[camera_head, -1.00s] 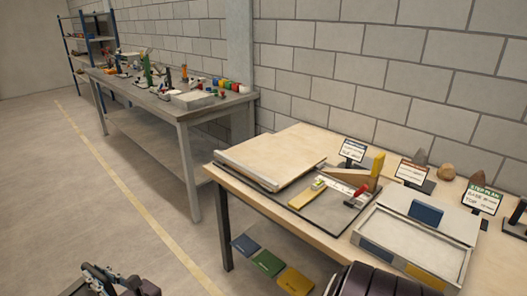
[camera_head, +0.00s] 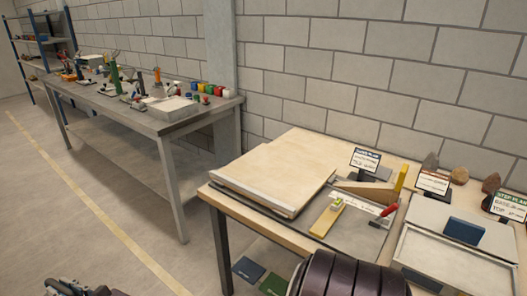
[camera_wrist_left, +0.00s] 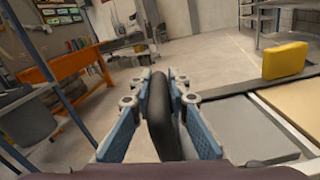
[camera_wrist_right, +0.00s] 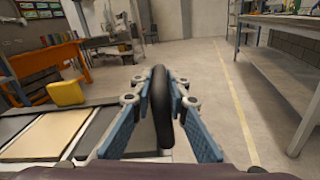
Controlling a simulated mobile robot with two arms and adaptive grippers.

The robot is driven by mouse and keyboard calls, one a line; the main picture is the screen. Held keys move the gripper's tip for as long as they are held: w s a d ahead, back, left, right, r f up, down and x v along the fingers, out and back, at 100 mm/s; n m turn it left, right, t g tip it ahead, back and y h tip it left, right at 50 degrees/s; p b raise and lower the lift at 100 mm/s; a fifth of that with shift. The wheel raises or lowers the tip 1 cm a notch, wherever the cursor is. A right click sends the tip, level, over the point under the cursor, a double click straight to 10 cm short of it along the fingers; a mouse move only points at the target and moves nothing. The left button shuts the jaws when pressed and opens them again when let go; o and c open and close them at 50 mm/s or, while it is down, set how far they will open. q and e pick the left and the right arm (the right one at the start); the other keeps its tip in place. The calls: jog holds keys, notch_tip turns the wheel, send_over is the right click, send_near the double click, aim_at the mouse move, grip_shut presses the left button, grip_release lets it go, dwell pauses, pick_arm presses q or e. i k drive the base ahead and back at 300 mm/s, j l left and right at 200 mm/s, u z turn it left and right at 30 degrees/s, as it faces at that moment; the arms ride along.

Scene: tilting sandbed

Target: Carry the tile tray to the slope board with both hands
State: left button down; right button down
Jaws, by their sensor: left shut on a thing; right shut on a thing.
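The tile tray is outside the head view. In the left wrist view the tray (camera_wrist_left: 253,127) shows at the right, with a grey and a beige panel; in the right wrist view it shows at the left (camera_wrist_right: 83,137). My left gripper (camera_wrist_left: 160,78) is shut on a black upright handle (camera_wrist_left: 159,115). My right gripper (camera_wrist_right: 160,76) is shut on a similar black handle (camera_wrist_right: 161,110); part of this gripper shows at the head view's lower left (camera_head: 72,288). The pale board with a metal front strip, apparently the slope board (camera_head: 275,170), lies on the wooden table's left part.
A cluttered bench (camera_head: 135,115) stands at the back left. The floor (camera_head: 85,215) left of the table is open.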

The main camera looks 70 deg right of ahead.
aim_at(272, 173)
jog(key=i, duration=1.6)
jog(key=i+z, duration=0.2)
jog(key=i, duration=0.4)
jog(key=z, duration=3.35)
jog(key=i, duration=0.6)
